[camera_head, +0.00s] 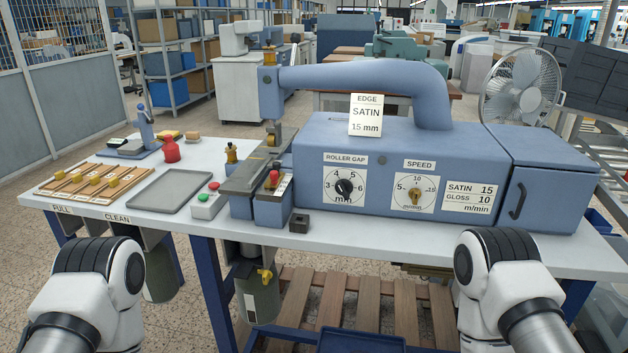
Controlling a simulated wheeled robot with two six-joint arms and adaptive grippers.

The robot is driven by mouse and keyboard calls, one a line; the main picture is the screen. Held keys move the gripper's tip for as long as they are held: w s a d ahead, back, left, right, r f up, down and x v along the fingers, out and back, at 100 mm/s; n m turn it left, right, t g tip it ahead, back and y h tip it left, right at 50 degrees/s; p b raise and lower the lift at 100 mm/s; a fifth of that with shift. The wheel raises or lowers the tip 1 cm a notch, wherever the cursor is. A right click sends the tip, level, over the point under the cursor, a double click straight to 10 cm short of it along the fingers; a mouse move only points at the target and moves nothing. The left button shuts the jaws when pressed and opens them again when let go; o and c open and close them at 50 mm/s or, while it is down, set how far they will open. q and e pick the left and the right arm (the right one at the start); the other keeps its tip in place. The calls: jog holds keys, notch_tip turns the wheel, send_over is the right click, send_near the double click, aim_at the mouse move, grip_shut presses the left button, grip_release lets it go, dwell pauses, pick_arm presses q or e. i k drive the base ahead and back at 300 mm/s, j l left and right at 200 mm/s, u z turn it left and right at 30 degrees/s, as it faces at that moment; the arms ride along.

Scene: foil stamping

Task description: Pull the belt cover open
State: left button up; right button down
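The belt cover (557,165) appears to be the blue box-like end section at the right of the blue machine (450,150). A dark curved handle (517,201) is on its front face. The cover looks shut, flush against the machine body. My two white arms come in at the lower left and lower right. Their grippers are outside the picture. The right arm is in front of the table's edge, below the handle and apart from it.
The machine stands on a white table (400,235) with a roller gap dial (345,187) and a speed dial (415,197). A fan (522,86) stands behind the cover.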

aim_at(540, 199)
jog(key=z, duration=1.3)
